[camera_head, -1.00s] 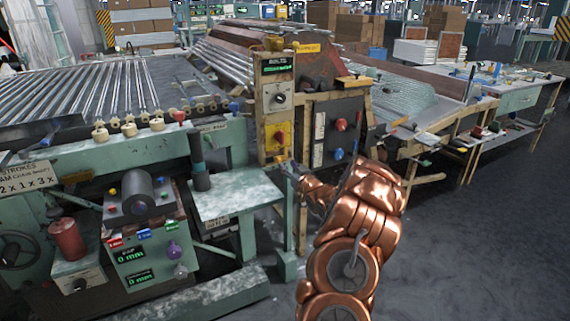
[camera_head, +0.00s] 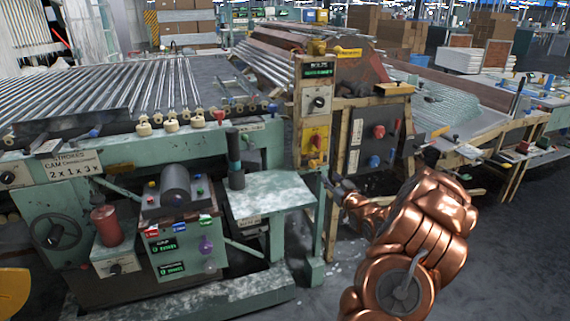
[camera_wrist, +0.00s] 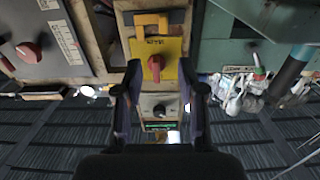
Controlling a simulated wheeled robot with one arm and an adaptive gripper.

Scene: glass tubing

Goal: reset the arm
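My copper-coloured arm reaches up and left from the lower right of the head view. My gripper (camera_head: 332,185) is small there, in front of the control post and below its yellow panel. In the wrist view my gripper (camera_wrist: 160,75) shows two dark fingers spread apart, with nothing between them. Beyond the fingers is the yellow panel (camera_wrist: 173,47) with a red switch (camera_wrist: 155,67), and a black knob (camera_wrist: 160,110) below it. The yellow panel (camera_head: 315,141) also shows in the head view. I cannot tell the exact gap between the fingertips and the panel.
A dark panel with red and blue knobs (camera_head: 372,140) stands right of the post. A green machine table (camera_head: 265,197) is close on the left. The roller bed (camera_head: 130,90) lies behind it. Open floor (camera_head: 510,245) is at the right.

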